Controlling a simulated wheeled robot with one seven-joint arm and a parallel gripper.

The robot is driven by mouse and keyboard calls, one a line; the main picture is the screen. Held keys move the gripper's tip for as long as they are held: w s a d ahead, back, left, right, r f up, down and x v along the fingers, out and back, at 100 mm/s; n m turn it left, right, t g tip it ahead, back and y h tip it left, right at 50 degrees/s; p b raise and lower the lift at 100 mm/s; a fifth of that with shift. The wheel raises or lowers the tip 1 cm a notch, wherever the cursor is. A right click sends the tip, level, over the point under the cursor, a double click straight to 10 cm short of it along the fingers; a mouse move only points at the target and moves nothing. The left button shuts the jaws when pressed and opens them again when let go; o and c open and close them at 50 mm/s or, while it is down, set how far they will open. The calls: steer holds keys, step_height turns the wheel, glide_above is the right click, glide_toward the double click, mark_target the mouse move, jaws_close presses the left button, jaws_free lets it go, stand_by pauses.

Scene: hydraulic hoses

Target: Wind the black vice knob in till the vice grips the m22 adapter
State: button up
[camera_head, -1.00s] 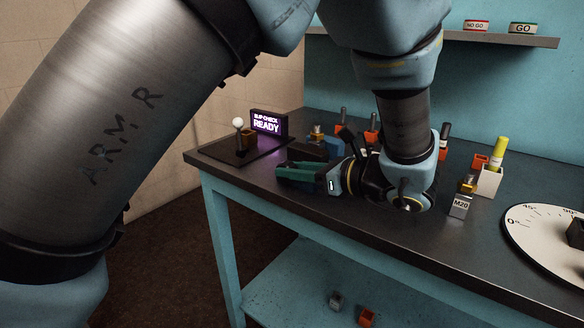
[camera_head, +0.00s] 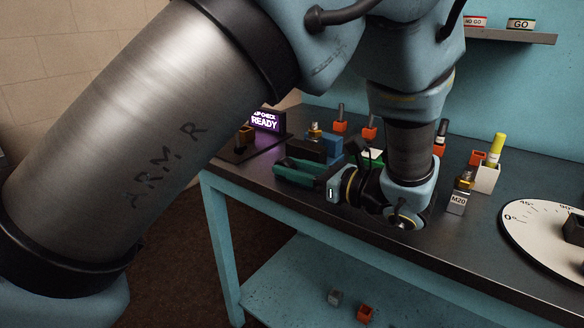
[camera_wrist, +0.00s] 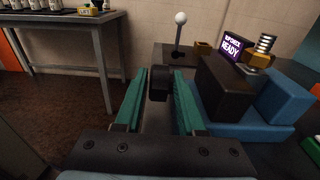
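The vice has a blue body (camera_wrist: 275,100) and a black jaw block (camera_wrist: 222,85). In the head view its blue part (camera_head: 332,143) stands behind my gripper. The brass m22 adapter (camera_wrist: 259,61), with a threaded top, sits upright at the vice; it also shows in the head view (camera_head: 314,130). I cannot tell whether both jaws touch it. The black knob (camera_wrist: 160,84) is between the green fingers of my gripper (camera_wrist: 160,92), near their tips. Narrow gaps seem to show beside it. The fingers (camera_head: 298,172) hide the knob in the head view.
A lever with a white ball (camera_wrist: 180,18) stands beyond the knob, near a sign reading READY (camera_head: 265,121). An M20 block (camera_head: 457,203), a white holder (camera_head: 486,179) and a dial (camera_head: 535,230) lie to the right. The bench's front edge is close below my gripper.

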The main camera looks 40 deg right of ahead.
steer(key=shift+o, duration=1.3)
steer(key=b+v, duration=0.1)
steer(key=v, duration=1)
steer(key=shift+a, duration=0.1)
steer(key=shift+w, duration=0.1)
